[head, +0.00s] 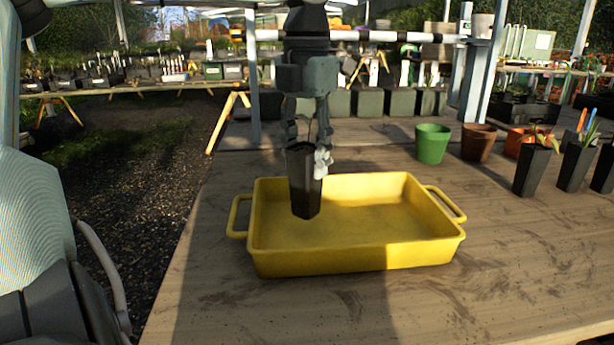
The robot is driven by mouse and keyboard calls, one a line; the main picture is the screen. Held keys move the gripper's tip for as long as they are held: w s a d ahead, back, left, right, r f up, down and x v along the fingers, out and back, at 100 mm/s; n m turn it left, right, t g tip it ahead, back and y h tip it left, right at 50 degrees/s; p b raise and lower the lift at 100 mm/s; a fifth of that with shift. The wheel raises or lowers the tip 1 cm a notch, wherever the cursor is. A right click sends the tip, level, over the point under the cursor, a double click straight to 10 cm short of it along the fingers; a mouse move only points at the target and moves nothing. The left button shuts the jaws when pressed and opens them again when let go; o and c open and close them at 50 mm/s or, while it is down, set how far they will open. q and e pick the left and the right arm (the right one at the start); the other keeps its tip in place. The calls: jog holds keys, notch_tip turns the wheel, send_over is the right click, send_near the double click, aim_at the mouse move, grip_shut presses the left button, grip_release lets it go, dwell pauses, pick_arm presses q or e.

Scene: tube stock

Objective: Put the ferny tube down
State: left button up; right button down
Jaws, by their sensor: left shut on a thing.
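A tall black tube (304,190) is held upright in my left gripper (311,150), which is shut on it near its rim from above. The gripper hides most of the tube's top, so I cannot make out its plant well. The tube is over the left part of a yellow tray (355,258) with side handles. Its lower end shows against the tray's floor; I cannot tell whether it touches. My right gripper is not in view.
A green pot (432,146), a brown pot (478,143) and an orange pot (519,142) stand behind the tray to the right. Black tubes with plants or tags, one nearest the pots (532,170), stand at the right. The wooden table (490,285) is clear in front.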

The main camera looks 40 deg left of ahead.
aim_at(306, 178)
pick_arm(q)
notch_tip(306, 178, down, 4)
jog(key=shift+w+a+f, duration=0.1)
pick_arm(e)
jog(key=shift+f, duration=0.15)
pick_arm(q)
jog(key=shift+f, duration=0.1)
jog(key=o, duration=1.3)
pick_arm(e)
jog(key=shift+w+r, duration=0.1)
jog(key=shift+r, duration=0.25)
pick_arm(q)
jog(key=shift+r, duration=0.45)
notch_tip(306, 178, up, 11)
jog(key=shift+f+p, duration=0.2)
jog(key=shift+p, duration=0.15)
jog(key=shift+r, duration=0.45)
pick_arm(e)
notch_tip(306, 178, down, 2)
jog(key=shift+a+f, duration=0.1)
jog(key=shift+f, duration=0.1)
